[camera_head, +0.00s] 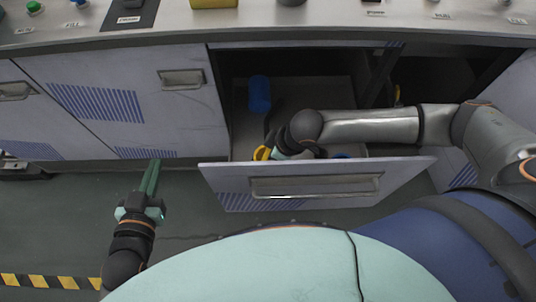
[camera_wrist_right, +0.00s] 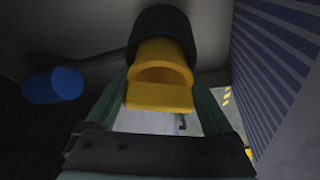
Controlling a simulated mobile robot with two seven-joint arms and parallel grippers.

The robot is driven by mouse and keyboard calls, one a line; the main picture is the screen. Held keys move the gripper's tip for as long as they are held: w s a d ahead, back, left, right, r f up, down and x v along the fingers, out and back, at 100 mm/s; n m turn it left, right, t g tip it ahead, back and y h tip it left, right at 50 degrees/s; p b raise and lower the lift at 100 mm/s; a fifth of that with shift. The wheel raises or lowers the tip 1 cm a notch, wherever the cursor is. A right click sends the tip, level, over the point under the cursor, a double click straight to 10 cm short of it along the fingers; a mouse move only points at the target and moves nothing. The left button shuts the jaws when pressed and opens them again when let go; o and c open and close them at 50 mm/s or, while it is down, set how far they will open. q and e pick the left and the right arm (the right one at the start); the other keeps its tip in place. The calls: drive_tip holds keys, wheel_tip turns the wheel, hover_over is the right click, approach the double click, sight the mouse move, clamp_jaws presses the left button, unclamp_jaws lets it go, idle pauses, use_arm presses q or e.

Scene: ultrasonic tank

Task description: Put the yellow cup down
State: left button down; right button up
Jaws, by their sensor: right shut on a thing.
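The yellow cup (camera_head: 262,153) shows in part at the left of my right gripper, inside the open drawer. In the right wrist view the yellow cup (camera_wrist_right: 160,85) is between the two fingers of my right gripper (camera_wrist_right: 158,110), which is shut on it. A dark rounded thing (camera_wrist_right: 165,18) is right behind the cup; I cannot tell if they touch. The right hand hides much of the cup in the head view. My left gripper (camera_head: 152,178) is empty, over the floor left of the drawer; its finger gap is unclear.
The open drawer (camera_head: 215,174) has a blue cup (camera_head: 259,94) at its back left, also in the right wrist view (camera_wrist_right: 53,86). Another blue thing (camera_head: 341,156) shows near the drawer front. The worktop (camera_head: 180,22) lies above. Closed cabinet doors (camera_head: 120,95) stand left.

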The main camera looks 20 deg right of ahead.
drive_tip(key=shift+f, duration=0.15)
drive_tip(key=o, duration=1.1)
drive_tip(key=shift+o, duration=0.2)
drive_tip(key=shift+d+r, duration=0.1)
drive_tip(key=shift+r, duration=0.3)
use_arm(q)
drive_tip(key=s+f+n+g+p, duration=0.1)
drive_tip(key=s+f+g+p, duration=0.3)
drive_tip(key=s+f+g, duration=0.1)
drive_tip(key=shift+s+d+f+y, duration=0.4)
drive_tip(key=shift+s+f, duration=0.2)
drive_tip(key=shift+f, duration=0.8)
use_arm(e)
drive_tip(key=v, duration=1.1)
drive_tip(key=shift+r, duration=0.3)
